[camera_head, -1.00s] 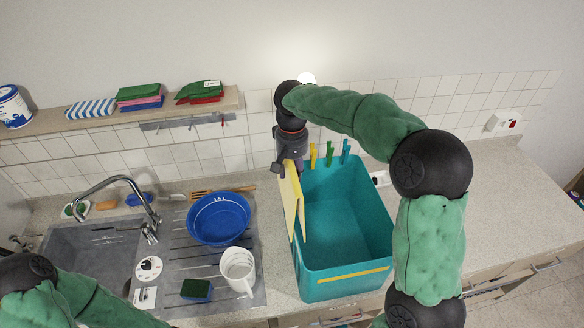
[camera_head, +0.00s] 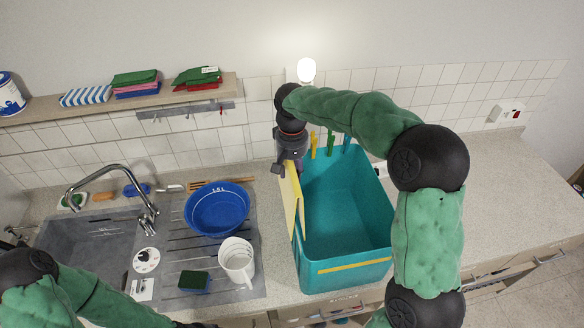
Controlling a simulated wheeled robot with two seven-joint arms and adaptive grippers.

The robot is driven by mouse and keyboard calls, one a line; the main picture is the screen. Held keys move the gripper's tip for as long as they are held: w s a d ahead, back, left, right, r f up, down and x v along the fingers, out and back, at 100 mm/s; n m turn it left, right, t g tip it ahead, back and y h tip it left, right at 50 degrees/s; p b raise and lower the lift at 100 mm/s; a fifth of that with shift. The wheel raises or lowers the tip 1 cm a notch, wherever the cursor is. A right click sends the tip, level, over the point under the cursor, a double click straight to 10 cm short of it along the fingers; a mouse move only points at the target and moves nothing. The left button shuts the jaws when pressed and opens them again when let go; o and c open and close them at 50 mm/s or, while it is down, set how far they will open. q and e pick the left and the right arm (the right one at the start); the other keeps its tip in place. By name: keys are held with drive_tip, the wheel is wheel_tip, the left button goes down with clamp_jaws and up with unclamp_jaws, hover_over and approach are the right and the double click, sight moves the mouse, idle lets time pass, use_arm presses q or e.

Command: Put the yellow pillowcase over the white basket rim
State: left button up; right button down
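The basket (camera_head: 345,271) is teal, not white, and stands open on the counter right of the sink. A yellow cloth (camera_head: 292,212), which looks like the pillowcase, lies along the basket's left rim. It shows as a narrow upright strip, with part hanging inside the basket. My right gripper (camera_head: 287,167) points down at the cloth's far upper end, by the basket's back left corner. Its fingertips are too small and hidden to show whether they grip the cloth. My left arm reaches in at the bottom left, and its gripper fingers are not visible.
Colored pegs (camera_head: 330,143) stand by the basket's back rim. Left of it are a blue bowl (camera_head: 216,208), a white jug (camera_head: 237,262), a green sponge (camera_head: 194,281) and the sink (camera_head: 85,245). A shelf (camera_head: 120,105) holds folded cloths. The counter (camera_head: 480,185) is clear at right.

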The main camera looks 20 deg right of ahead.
wheel_tip(320, 180, down, 15)
drive_tip(key=b, duration=0.9)
idle(1.5)
drive_tip(key=shift+f, duration=0.15)
drive_tip(key=c, duration=0.7)
unclamp_jaws()
wheel_tip(320, 180, up, 12)
drive_tip(key=shift+r, duration=0.1)
